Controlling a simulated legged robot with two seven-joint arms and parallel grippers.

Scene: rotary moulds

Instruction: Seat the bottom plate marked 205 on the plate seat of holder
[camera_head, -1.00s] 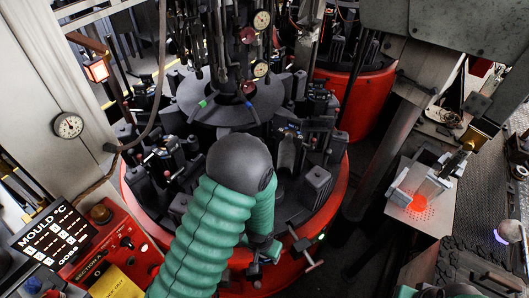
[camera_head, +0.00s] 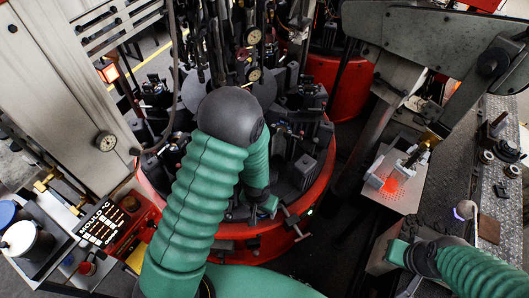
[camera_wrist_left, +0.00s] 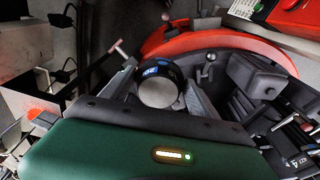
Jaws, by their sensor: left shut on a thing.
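My left gripper (camera_head: 264,207) is low at the front rim of the red rotary machine, and my sleeved arm covers part of that area. The left wrist view shows its grey jaws (camera_wrist_left: 196,103) shut on a round dark piece, the bottom plate (camera_wrist_left: 158,91), with a pale grey face. Dark mould holders (camera_head: 303,168) stand around the machine; I cannot tell which has the plate seat, and no seat shows clearly. My right gripper (camera_head: 396,254) is at the lower right; its jaws are not clear.
The red machine rim (camera_head: 300,232) curves below my left gripper, with a T-shaped handle (camera_head: 296,222) close by on the right. A control panel (camera_head: 108,222) is at the left.

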